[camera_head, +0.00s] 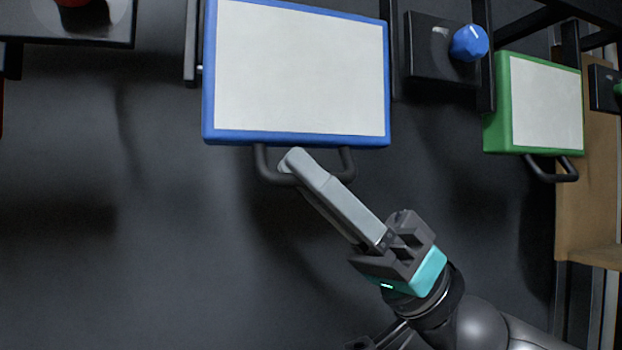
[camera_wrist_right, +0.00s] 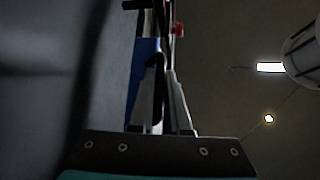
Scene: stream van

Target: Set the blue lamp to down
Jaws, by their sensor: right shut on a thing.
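The blue lamp (camera_head: 297,72) is a blue-framed panel with a white face, near the top middle of the head view. A dark U-shaped handle (camera_head: 262,165) hangs from its lower edge. My right gripper (camera_head: 292,160) reaches up from the lower right and is shut on this handle, left of its middle. In the right wrist view the two fingers (camera_wrist_right: 165,105) stand on either side of the dark handle, with the lamp's blue edge (camera_wrist_right: 143,75) behind them. My left gripper is not in view.
A blue knob (camera_head: 468,43) on a dark box sits right of the blue lamp. A green-framed lamp (camera_head: 547,105) with its own handle (camera_head: 555,172) hangs further right, by a wooden panel (camera_head: 590,190). Dark rails flank the blue lamp.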

